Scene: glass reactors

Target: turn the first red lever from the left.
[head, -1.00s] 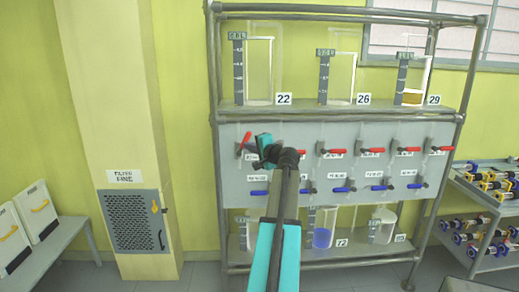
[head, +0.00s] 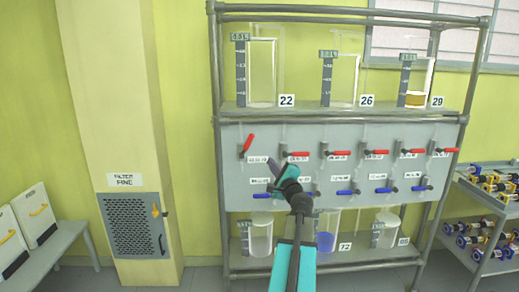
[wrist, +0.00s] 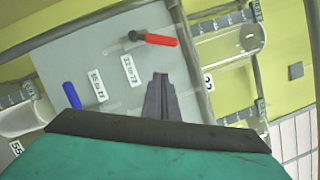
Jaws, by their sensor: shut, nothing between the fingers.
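The first red lever (head: 248,144) from the left is on the upper row of the grey panel (head: 228,175). Its handle slants up to the right, while the other red levers lie level. In the wrist view, a red lever (wrist: 160,40) lies beyond my fingertips, apparently this one, with its pivot at the handle's left end. My gripper (head: 271,163) is below and to the right of that lever, in front of the panel and clear of the handle. In the wrist view my gripper (wrist: 160,78) has its dark fingers together, holding nothing.
The second red lever (head: 297,154) is close right of my gripper. A row of blue levers (head: 348,192) runs below; my arm partly hides its left end. Glass vessels stand above and below the panel. A metal frame post (head: 217,80) borders it on the left.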

